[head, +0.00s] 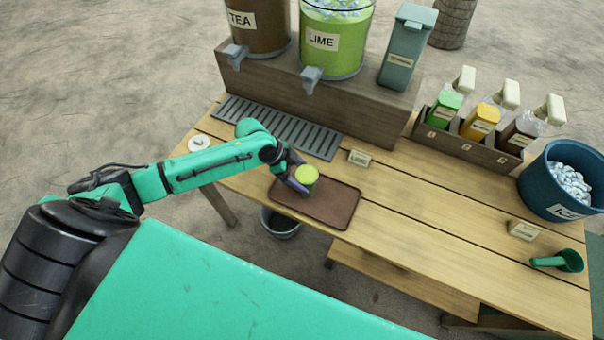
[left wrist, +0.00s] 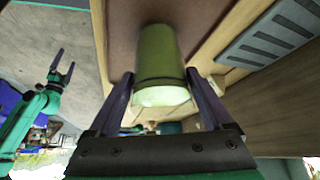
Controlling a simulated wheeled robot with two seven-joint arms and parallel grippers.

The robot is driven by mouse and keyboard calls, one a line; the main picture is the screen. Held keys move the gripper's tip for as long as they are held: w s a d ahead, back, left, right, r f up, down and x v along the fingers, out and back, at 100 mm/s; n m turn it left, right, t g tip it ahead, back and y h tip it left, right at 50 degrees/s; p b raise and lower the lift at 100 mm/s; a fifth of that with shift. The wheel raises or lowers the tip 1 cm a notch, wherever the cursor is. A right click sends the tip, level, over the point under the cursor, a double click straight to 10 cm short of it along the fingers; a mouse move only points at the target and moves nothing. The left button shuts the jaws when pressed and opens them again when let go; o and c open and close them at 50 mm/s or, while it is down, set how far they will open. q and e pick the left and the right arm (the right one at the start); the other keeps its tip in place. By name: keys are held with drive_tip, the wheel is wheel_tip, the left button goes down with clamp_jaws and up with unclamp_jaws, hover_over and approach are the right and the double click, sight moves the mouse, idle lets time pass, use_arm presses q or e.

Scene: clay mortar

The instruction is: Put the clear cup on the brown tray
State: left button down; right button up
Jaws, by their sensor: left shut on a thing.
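The clear cup (head: 307,179) holds a yellow-green drink and stands upright over the left part of the brown tray (head: 340,205). My left gripper (head: 300,181) is shut on the cup, with one finger on each side. The left wrist view shows the cup (left wrist: 160,65) between the two fingers (left wrist: 160,88), with the brown tray (left wrist: 125,25) behind it. I cannot tell whether the cup's base touches the tray. My right gripper (left wrist: 62,70) shows at the left of the left wrist view, its fingers apart and empty.
A drip grate (head: 280,127) and a wooden riser with the tea dispenser (head: 258,30) and lime dispenser (head: 335,45) stand behind the tray. A small label block (head: 360,158) is near its back edge. Bottles, a blue ice bucket (head: 560,190) and a green scoop (head: 560,261) are at right.

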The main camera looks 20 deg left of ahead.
use_arm(q)
unclamp_jaws()
drive_tip(key=v, duration=1.2)
drive_tip(key=shift+b, duration=0.45)
drive_tip(key=shift+s+r, duration=0.1)
